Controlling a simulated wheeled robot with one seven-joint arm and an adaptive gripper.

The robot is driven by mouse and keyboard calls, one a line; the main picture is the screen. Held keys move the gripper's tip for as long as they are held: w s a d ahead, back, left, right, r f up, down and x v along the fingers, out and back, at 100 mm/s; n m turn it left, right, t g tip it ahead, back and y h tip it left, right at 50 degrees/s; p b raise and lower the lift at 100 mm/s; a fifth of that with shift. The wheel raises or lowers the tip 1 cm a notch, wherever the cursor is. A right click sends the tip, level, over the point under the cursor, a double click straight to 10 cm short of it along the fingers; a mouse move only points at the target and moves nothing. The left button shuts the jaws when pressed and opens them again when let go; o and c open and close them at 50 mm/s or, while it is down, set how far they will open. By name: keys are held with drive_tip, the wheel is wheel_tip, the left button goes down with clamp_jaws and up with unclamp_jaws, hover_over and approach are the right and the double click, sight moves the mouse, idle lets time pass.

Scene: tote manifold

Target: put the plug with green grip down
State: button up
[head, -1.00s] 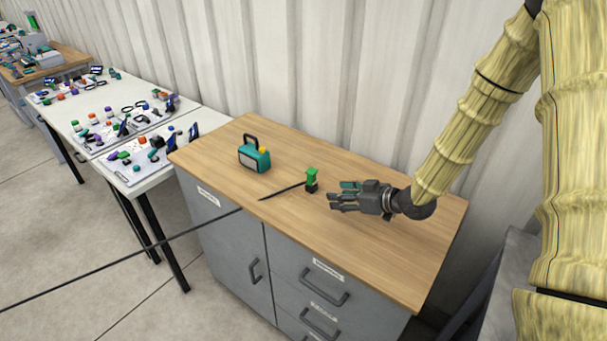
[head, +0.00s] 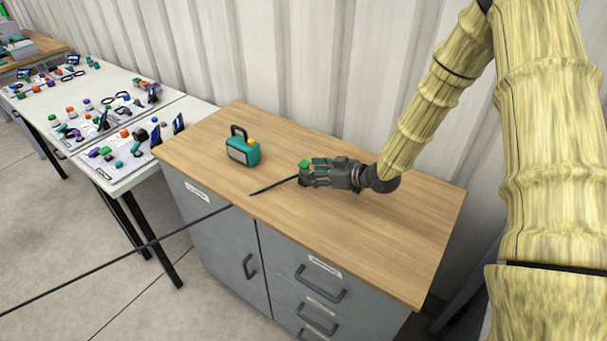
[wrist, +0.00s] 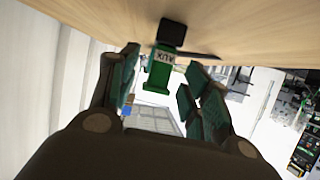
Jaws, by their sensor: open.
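The plug with green grip (head: 304,165) stands on the wooden cabinet top, with its black cable running left over the front edge. In the wrist view the plug (wrist: 160,68) shows a green grip with an "AUX" label and a black end against the wood. My gripper (head: 312,174) is open, low over the top, with its fingers at the plug. In the wrist view my fingers (wrist: 160,88) are spread on either side of the green grip, with gaps visible. In the head view the fingers hide the lower part of the plug.
A teal and grey device (head: 242,148) with a black handle and a yellow-orange part stands left of the plug on the wooden top (head: 370,235). The top's right side is clear. White tables (head: 135,165) with many small items are at the left. A corrugated wall is behind.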

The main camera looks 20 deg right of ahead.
drive_tip(key=shift+w+a+r, duration=0.1)
drive_tip(key=shift+w+a, duration=0.05)
drive_tip(key=shift+w, duration=0.2)
drive_tip(key=shift+w+a+r+p, duration=0.25)
drive_tip(key=shift+a+p, duration=0.25)
drive_tip(key=shift+p, duration=0.35)
drive_tip(key=shift+w+a+f, duration=0.1)
drive_tip(key=shift+a+f, duration=0.05)
drive_tip(key=shift+a, duration=0.05)
drive_tip(key=shift+w+a+f, duration=0.2)
drive_tip(key=shift+w+f, duration=0.15)
drive_tip(key=shift+w, duration=0.1)
drive_tip(key=shift+w+a+f, duration=0.15)
drive_tip(key=shift+w+f, duration=0.2)
drive_tip(key=shift+w, duration=0.1)
drive_tip(key=shift+s+r, duration=0.25)
drive_tip(key=shift+w+f, duration=0.15)
drive_tip(key=c, duration=0.9)
clamp_jaws()
